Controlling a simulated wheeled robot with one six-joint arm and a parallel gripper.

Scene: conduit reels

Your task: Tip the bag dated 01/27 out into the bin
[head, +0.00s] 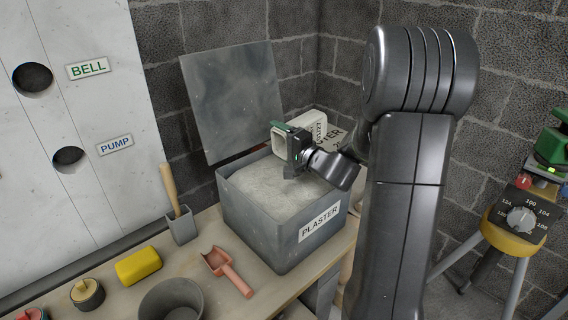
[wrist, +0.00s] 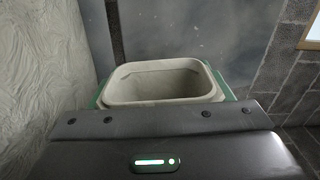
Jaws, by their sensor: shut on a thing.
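My gripper (head: 286,140) is shut on a cream bag (head: 318,121) printed with 01/27 and part of a larger word. I hold it above the far right part of the grey bin (head: 257,237) labelled PLASTER. In the wrist view the bag's open mouth (wrist: 163,82) shows between the green fingertips of my gripper (wrist: 164,97), and the inside that shows looks empty. Pale plaster (head: 262,190) fills much of the bin. My wrist hides part of the bag.
The bin's grey lid (head: 232,98) stands raised behind it. A pink scoop (head: 228,272), a yellow sponge (head: 138,266) and a dark bucket (head: 172,300) are on the bench to the left. A yellow-topped stand with a dial (head: 520,222) stands at right.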

